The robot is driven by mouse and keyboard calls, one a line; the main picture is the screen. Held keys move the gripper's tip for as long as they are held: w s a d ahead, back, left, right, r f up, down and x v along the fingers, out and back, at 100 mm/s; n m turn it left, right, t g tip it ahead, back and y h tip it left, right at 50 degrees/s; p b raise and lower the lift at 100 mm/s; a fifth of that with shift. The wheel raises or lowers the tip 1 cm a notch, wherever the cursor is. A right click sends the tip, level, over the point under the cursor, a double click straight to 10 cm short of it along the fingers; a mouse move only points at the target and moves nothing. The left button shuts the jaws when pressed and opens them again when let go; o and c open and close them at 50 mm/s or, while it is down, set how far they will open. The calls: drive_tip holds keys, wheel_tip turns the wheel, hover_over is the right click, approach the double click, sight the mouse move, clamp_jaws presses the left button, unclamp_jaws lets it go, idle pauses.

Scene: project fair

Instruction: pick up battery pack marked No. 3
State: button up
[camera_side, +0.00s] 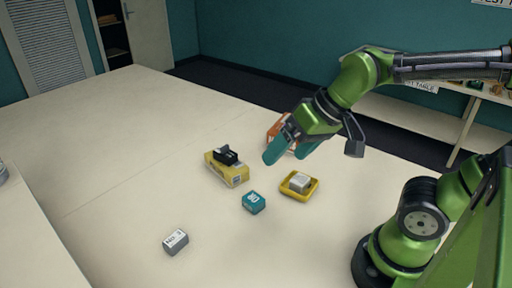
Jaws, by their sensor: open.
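Several small blocks could be battery packs, but their markings are too small to read surely, so I cannot tell which is No. 3. A grey block with a white labelled top (176,241) lies alone at the front left. A teal block with white lettering (254,202) lies on the table near the middle. A grey-white block (299,182) sits in a shallow yellow tray (312,190). My gripper (288,149), with teal fingers, is open and empty. It hangs above the table, up and behind the teal block and the yellow tray.
A yellow box (225,173) with a black object (226,155) on top stands left of the tray. An orange object (275,128) is partly hidden behind my gripper. The cream table (110,150) is clear to the left. Another table surface is at the lower left.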

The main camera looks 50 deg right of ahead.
drive_tip(key=w+a+n+g, duration=0.2)
drive_tip(key=w+a+g, duration=0.1)
drive_tip(key=w+a, duration=0.4)
drive_tip(key=n+g+h, duration=0.2)
drive_tip(key=g, duration=0.1)
hover_over(175, 238)
drive_tip(key=f, duration=1.6)
drive_tip(key=shift+s+a, duration=0.2)
drive_tip(key=shift+a, duration=0.05)
drive_tip(key=f, duration=0.5)
drive_tip(key=shift+w+d+f, duration=0.2)
drive_tip(key=shift+f, duration=0.05)
drive_tip(key=c, duration=1.2)
drive_tip(key=shift+r, duration=0.1)
